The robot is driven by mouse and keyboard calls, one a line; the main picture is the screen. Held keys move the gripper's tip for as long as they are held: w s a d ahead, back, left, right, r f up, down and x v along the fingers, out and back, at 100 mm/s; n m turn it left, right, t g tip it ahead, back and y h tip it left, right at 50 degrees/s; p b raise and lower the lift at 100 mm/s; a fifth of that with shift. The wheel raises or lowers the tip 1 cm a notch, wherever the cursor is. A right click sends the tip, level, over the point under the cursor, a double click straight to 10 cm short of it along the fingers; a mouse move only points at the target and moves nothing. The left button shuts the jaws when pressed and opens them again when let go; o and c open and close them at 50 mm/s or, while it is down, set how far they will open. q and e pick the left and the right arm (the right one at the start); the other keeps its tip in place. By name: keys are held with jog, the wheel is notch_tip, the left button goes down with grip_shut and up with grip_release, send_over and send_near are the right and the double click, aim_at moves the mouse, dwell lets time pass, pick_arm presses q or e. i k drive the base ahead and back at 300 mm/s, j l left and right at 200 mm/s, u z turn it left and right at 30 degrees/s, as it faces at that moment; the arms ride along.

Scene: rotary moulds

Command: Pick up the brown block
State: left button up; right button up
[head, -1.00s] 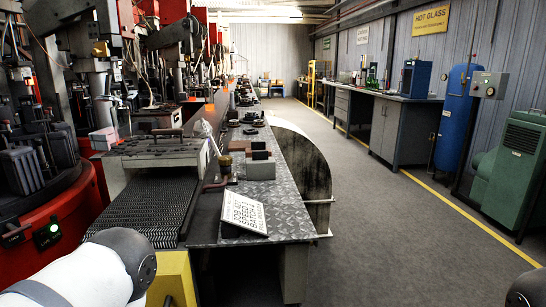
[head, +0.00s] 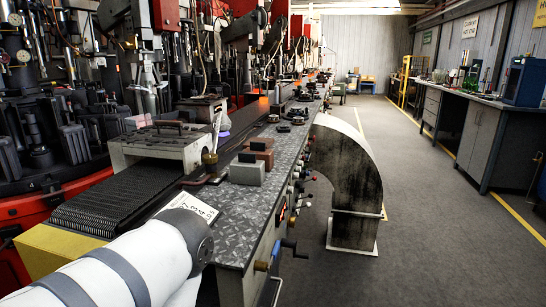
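The brown block (head: 258,145) sits on the metal-plated bench (head: 225,212), just behind a grey block (head: 247,171). The two blocks appear close together; I cannot tell whether they touch. My white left arm reaches in from the bottom left, below and in front of the blocks and well short of them. Its gripper is outside the picture. My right gripper is not in view either.
A white sign (head: 190,206) lies on the bench, partly hidden by my arm. A black conveyor (head: 125,195) runs to the left. Levers and handles (head: 297,190) project from the bench's right side near a curved duct (head: 350,185). The grey floor (head: 430,230) to the right is open.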

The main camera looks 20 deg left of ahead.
aim_at(267, 155)
jog(key=i+l+u, duration=0.2)
jog(key=i+l, duration=0.35)
jog(key=i+l+u, duration=0.15)
jog(key=i+l, duration=0.3)
jog(key=l, duration=0.25)
